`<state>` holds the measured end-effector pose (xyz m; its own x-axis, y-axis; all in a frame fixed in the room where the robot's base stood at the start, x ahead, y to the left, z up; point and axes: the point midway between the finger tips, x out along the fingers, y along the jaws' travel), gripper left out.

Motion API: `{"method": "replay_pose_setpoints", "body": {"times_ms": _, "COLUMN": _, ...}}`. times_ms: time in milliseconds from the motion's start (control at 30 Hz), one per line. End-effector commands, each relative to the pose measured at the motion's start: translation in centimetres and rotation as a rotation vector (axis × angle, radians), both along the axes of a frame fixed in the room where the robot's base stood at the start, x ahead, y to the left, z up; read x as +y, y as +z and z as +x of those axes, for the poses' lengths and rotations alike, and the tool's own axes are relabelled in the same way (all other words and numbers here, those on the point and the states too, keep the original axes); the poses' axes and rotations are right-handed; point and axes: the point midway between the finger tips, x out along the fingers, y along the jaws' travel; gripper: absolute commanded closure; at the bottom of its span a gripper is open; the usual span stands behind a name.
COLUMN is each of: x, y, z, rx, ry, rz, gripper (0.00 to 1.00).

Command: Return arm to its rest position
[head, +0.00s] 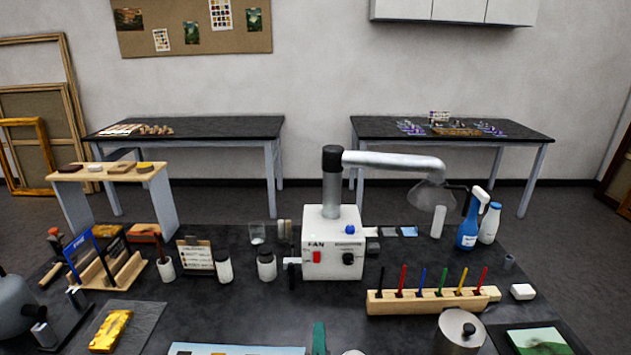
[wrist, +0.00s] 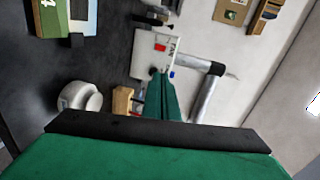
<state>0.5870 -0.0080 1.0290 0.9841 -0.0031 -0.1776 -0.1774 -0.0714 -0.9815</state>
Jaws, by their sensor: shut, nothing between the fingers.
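My gripper (head: 319,338) shows in the head view as a narrow green piece at the bottom middle edge, over the black table. In the wrist view its green fingers (wrist: 163,97) lie together with nothing between them. Beyond them in that view is the white fan box (wrist: 152,57), which stands apart at the back middle of the table in the head view (head: 333,262). Most of my arm is hidden from the head view.
A gold fragment (head: 111,331) lies on a dark mat at left. A wooden rack (head: 428,302) with coloured tools and a metal pot (head: 460,333) stand at right. A blue spray bottle (head: 467,233) is behind. Clear tabletop (head: 250,312) lies before the fan box.

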Motion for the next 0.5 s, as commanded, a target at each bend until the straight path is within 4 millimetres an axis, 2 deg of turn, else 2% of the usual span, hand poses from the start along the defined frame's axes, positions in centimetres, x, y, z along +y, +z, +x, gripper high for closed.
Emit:
{"method": "replay_pose_setpoints", "body": {"times_ms": 333, "x": -0.2, "y": -4.2, "z": -2.8, "rx": 0.012, "ry": 0.025, "rz": -0.165, "gripper": 1.0}}
{"method": "replay_pose_setpoints", "body": {"times_ms": 500, "x": -0.2, "y": -7.4, "z": -5.7, "rx": 0.025, "ry": 0.051, "rz": -0.308, "gripper": 1.0}}
